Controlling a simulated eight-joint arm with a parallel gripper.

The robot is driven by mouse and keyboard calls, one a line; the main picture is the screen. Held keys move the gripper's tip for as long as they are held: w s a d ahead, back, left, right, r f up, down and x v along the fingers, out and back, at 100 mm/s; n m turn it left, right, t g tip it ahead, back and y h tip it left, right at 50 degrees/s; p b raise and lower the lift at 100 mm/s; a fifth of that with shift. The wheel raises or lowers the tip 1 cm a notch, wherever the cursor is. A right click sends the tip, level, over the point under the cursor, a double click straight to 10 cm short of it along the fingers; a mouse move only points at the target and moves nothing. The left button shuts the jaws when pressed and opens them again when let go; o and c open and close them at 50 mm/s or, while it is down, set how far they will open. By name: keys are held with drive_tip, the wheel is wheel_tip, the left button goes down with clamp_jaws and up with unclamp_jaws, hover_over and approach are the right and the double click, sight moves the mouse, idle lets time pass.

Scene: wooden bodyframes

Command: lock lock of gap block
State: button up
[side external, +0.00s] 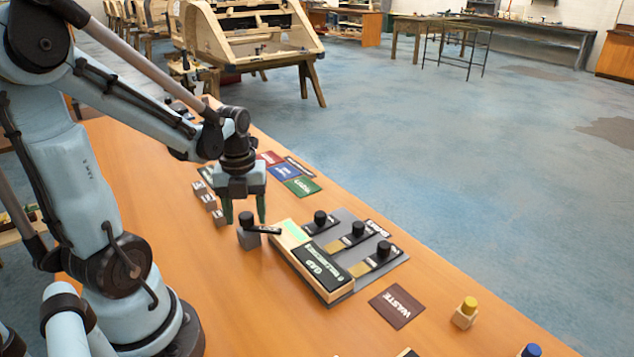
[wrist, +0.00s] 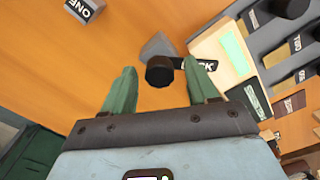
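The gap block (side external: 318,267) is a wooden block with a black "GAP" plate and a pale green strip, on the orange table. In the wrist view its light wooden end (wrist: 222,55) is at the upper right. In the wrist view the knob (wrist: 160,71) lies between my fingertips, and the "LOCK" plate is partly hidden by the right finger. My gripper (side external: 245,216) is open, green fingers pointing down around the knob, with gaps visible on both sides (wrist: 160,82).
A grey panel (side external: 340,224) with several black knobs adjoins the gap block. Small grey labelled blocks (side external: 209,202) stand to the left. Coloured mats (side external: 284,172) lie behind, a brown "WASTE" mat (side external: 397,307) in front. A yellow-topped block (side external: 466,312) stands at right.

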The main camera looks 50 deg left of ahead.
sight(250, 216)
wheel_tip(250, 216, up, 12)
idle(1.0)
drive_tip(key=w+d+f+n+t, duration=0.2)
drive_tip(key=d+n, duration=0.5)
drive_tip(key=n, duration=0.5)
drive_tip(key=w+d+f+n+t, duration=0.2)
drive_tip(key=d+n+t, duration=0.3)
drive_tip(key=n, duration=0.7)
drive_tip(key=shift+w+d, duration=0.45)
drive_tip(key=shift+d, duration=0.8)
